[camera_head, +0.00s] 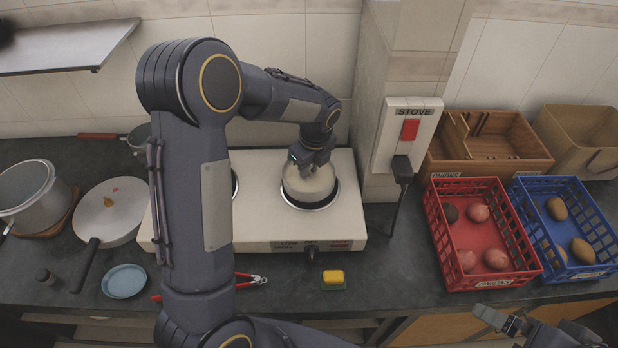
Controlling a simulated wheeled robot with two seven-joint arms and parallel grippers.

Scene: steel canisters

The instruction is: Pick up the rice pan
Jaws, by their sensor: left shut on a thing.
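The rice pan (308,191), a small round vessel with a pale top, sits on the right burner of the white two-burner stove (348,215). My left gripper (311,169) reaches down from above and is shut on it at its top. The fingers hide part of the pan's top, and I cannot tell whether the pan is clear of the burner. My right gripper (500,321) is at the bottom right edge, low in front of the counter and away from the pan. Its jaw gap is not clear.
A grey pot (28,190) and a lidded pan (112,210) stand at left, near a blue dish (124,281). Red-handled pliers (252,280) and a yellow sponge (333,277) lie in front of the stove. Red (482,240) and blue (560,225) crates stand right of the wall column.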

